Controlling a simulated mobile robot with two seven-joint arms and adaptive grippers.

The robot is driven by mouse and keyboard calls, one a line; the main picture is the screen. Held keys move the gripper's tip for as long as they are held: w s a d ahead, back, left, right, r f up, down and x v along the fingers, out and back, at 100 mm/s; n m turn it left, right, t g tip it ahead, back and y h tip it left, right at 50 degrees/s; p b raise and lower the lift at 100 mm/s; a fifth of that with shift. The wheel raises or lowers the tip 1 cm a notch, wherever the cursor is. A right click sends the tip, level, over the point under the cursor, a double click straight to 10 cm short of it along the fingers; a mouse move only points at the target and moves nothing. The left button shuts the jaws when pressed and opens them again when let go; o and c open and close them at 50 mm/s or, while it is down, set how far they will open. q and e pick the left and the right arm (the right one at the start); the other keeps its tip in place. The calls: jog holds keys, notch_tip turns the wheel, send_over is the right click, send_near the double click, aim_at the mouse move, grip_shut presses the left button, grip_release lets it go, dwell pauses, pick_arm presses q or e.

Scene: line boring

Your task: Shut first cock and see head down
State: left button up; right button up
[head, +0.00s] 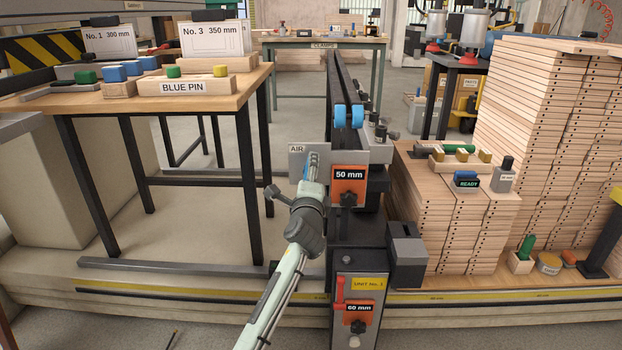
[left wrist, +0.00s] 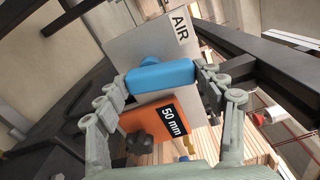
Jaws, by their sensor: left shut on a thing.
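My left gripper (head: 313,172) is at the grey plate (head: 380,153) marked AIR on the boring unit. In the left wrist view, its fingers (left wrist: 163,82) are shut on the blue cock handle (left wrist: 160,75), one on each short end. In the head view the gripper mostly hides that handle. Below and right of it is an orange 50 mm plate (head: 348,180) with a black knob, also seen in the left wrist view (left wrist: 150,122). The dark head stands above a lower unit labelled UNIT No. 1 (head: 369,284). My right gripper is not in view.
A table (head: 258,78) marked BLUE PIN stands left with coloured blocks and number cards. Tall stacks of drilled boards (head: 530,130) stand right; a READY block (head: 467,180) sits on a lower stack.

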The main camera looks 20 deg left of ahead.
pick_arm(q)
jog(key=shift+a+n+b, duration=0.1)
jog(key=shift+n+b, duration=0.2)
jog(key=shift+n, duration=0.9)
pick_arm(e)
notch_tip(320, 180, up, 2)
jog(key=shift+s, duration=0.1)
pick_arm(q)
jog(key=o, duration=1.2)
jog(key=shift+c, duration=0.2)
jog(key=shift+s, duration=0.2)
jog(key=v, duration=1.1)
jog(key=shift+s, duration=0.35)
